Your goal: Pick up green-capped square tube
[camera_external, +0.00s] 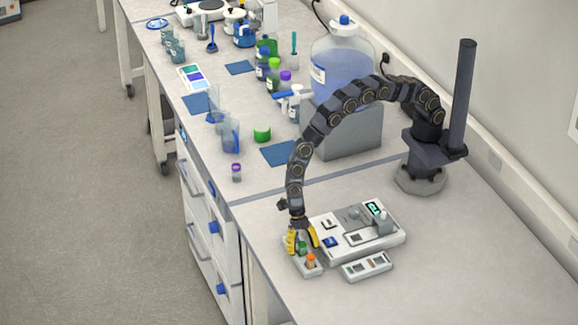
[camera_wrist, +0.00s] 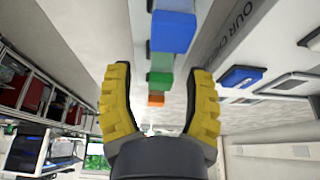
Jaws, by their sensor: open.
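The green-capped tube (camera_external: 302,246) stands in a small grey rack (camera_external: 313,272), between the yellow fingers of my gripper (camera_external: 303,248). In the wrist view its green cap (camera_wrist: 159,82) lies between the two spread fingers of my gripper (camera_wrist: 162,72), with visible gaps on both sides. The fingers are open and hold nothing. The tube's body is mostly hidden, so its square shape cannot be made out. Whether a finger touches it cannot be told from the external view.
An orange-capped tube (camera_external: 311,259) stands in the same rack, close to the green one. A blue cap (camera_wrist: 173,32) shows in the wrist view. A white instrument (camera_external: 345,245) is right beside the rack, with a smaller module (camera_external: 366,266) in front. Bench lies clear at right.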

